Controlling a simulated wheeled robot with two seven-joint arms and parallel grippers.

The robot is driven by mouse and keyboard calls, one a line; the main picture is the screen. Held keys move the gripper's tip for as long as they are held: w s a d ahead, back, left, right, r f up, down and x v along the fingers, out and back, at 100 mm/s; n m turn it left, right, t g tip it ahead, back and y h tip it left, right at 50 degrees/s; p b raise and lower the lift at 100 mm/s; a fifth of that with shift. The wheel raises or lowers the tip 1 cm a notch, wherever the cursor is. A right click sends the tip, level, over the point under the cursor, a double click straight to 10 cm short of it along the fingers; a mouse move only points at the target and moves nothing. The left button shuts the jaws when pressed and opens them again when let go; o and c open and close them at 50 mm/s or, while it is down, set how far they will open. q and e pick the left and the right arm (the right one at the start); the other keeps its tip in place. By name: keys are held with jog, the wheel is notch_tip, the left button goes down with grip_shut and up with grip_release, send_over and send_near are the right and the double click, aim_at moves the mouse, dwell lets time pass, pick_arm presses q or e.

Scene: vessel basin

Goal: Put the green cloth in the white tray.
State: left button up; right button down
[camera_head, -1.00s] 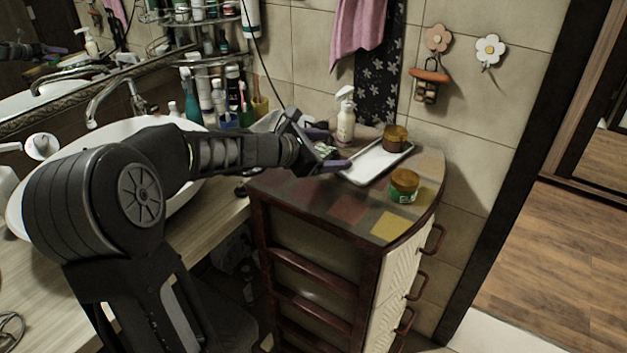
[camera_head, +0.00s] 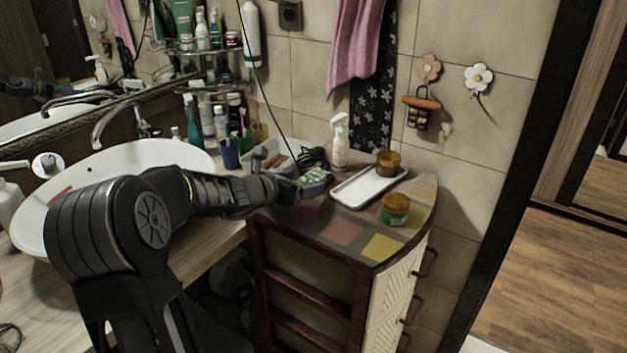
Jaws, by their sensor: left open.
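The green cloth (camera_head: 315,176) is a small green-and-white bundle on the cabinet top, left of the white tray. The white tray (camera_head: 352,193) is shallow and rectangular, and its middle is bare. My left gripper (camera_head: 309,184) is open at the cloth, close to its near side. The gripper's dark body hides part of the cloth, and I cannot tell whether the fingers touch it. My right gripper is not in view.
A brown jar (camera_head: 388,164) stands at the tray's far right end. A green jar with a brown lid (camera_head: 395,209) stands in front of the tray. The basin (camera_head: 110,165) lies left.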

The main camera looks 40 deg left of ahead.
aim_at(308, 178)
pick_arm(q)
jog(key=p+x, duration=0.1)
jog(key=x, duration=0.4)
jog(key=shift+w+a, duration=0.15)
jog(key=shift+r, duration=0.1)
jog(key=shift+c, duration=0.2)
dwell(0.3)
jog(key=c, duration=1.5)
jog(key=shift+r, duration=0.1)
